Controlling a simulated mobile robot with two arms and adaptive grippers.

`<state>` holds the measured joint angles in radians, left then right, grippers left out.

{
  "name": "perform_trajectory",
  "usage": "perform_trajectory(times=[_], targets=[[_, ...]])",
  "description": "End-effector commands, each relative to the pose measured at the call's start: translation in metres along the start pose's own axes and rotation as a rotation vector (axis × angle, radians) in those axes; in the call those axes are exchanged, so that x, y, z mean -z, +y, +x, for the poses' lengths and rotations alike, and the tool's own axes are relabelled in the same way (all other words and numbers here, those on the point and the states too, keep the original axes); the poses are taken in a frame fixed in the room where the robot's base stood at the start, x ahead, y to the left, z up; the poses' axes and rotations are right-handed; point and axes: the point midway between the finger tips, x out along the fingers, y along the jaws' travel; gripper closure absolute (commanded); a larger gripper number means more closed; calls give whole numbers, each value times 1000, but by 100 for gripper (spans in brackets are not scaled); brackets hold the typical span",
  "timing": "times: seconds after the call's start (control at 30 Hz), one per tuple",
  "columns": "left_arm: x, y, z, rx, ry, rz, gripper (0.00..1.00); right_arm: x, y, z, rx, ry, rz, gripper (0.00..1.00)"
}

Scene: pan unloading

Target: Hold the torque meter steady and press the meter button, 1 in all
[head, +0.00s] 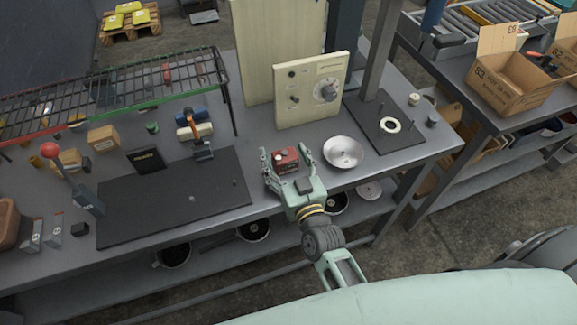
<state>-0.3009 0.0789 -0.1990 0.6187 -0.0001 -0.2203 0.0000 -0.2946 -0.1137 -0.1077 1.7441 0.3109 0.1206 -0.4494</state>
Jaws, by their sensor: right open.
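A small red box (286,159) with a pale round part on top sits on the grey workbench. It looks like the torque meter, though its button is too small to make out. My right gripper (284,153) is open, with one finger on each side of the red box. I cannot tell whether the fingers touch it. My left gripper is not in view.
A metal bowl (343,152) stands close to the right of the gripper. A cream panel with a dial (312,92) stands upright behind. A dark plate with a ring (390,125) is at right.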

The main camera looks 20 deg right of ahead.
Motion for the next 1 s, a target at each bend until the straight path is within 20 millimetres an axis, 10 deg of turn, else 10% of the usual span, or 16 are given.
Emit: perform_trajectory(times=[0.27, 1.0], targets=[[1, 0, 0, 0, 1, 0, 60, 0, 0, 2, 0, 0, 0, 30], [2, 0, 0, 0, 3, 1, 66, 0, 0, 1, 0, 0, 0, 87]])
